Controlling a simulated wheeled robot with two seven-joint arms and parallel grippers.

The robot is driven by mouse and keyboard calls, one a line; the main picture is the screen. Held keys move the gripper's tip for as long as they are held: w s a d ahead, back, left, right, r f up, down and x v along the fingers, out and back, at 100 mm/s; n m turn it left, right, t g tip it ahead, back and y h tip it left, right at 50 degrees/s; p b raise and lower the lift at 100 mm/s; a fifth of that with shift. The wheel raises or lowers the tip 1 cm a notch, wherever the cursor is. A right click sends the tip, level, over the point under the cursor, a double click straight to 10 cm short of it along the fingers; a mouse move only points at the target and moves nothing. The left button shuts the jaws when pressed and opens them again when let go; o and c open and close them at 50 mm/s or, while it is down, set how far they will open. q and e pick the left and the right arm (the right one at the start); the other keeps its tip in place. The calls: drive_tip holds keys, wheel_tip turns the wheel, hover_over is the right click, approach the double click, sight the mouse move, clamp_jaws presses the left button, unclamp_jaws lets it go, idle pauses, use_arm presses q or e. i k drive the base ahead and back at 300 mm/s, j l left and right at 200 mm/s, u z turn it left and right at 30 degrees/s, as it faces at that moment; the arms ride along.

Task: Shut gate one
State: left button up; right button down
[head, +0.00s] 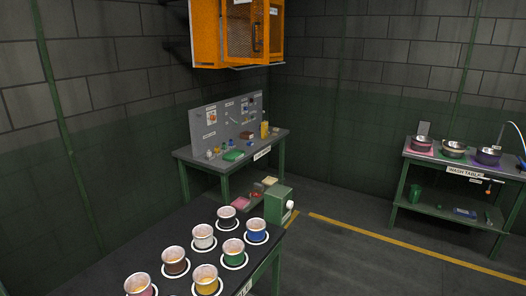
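No gate with a readable "one" label shows in the head view. An orange cabinet (225,30) with a mesh front hangs high on the back wall, its top cut off by the picture's edge. A dark upright handle (256,38) shows on its mesh front. A small pale label sits near its right edge, too small to read. I cannot tell whether the cabinet's door is open or shut. Neither of my grippers is in view.
A dark table (105,243) with several coloured pots on white rings is in front. A green-legged workbench (188,154) with a grey pegboard stands behind it. A green box (278,206) stands beside the workbench. A wash table (420,154) with bowls is at right. Floor between is clear.

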sight(265, 60)
drive_tip(key=i+l+u, duration=0.1)
drive_tip(key=i+l, duration=0.25)
drive_tip(key=i+l+u, duration=0.15)
drive_tip(key=i+l, duration=0.15)
drive_tip(key=l, duration=0.15)
drive_tip(key=i+l+u, duration=0.1)
drive_tip(key=i+l, duration=0.2)
drive_tip(key=l, duration=0.15)
drive_tip(key=i+l+u, duration=0.1)
drive_tip(key=i+l, duration=0.2)
drive_tip(key=l, duration=0.2)
